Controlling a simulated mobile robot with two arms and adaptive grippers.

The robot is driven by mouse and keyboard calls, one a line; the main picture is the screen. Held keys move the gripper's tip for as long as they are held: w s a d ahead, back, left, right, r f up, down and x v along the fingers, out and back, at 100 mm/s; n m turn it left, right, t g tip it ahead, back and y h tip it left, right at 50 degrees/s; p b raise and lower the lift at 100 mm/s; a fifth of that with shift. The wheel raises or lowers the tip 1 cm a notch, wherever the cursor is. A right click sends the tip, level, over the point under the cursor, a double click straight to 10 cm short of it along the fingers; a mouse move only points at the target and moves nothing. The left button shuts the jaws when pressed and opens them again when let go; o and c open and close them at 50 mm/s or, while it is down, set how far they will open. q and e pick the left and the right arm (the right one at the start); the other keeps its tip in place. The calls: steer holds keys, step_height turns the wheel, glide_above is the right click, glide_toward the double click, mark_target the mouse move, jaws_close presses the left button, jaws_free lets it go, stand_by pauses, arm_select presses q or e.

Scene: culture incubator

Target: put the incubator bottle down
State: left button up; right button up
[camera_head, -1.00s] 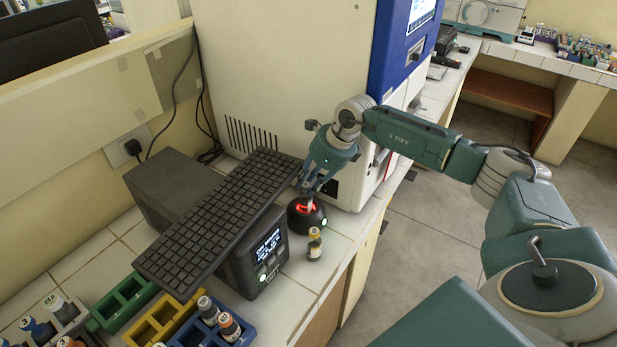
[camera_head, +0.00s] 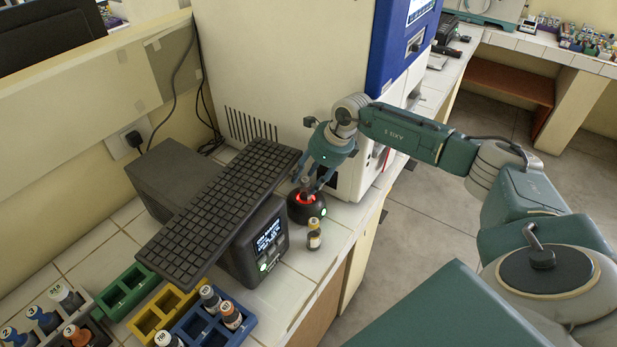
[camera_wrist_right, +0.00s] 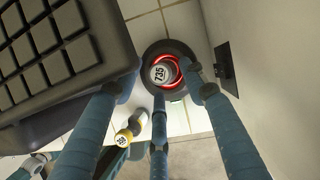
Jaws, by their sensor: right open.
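The incubator bottle (camera_wrist_right: 160,73), with a grey-white cap marked 735, stands in the red-glowing ring of a small round black device (camera_head: 308,209). Its cap also shows in the head view (camera_head: 306,184). My right gripper (camera_head: 317,180) is open just above the device. In the right wrist view, its fingers (camera_wrist_right: 163,88) are spread around the bottle, with gaps between them and the cap. My left gripper is not in view.
A yellow-labelled bottle (camera_head: 314,235) stands right in front of the device. A black keyboard (camera_head: 220,210) lies tilted on a dark display box (camera_head: 262,245) to the left. The white incubator cabinet (camera_head: 280,70) rises behind. Coloured racks (camera_head: 165,312) with bottles stand front left.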

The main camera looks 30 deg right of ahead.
steer(key=shift+d+r+b, duration=0.1)
steer(key=shift+r+b, duration=0.2)
steer(key=b+v, duration=0.4)
steer(key=v, duration=0.7)
steer(key=shift+r, duration=0.3)
steer(key=shift+s+f, duration=0.1)
steer(key=shift+s, duration=0.05)
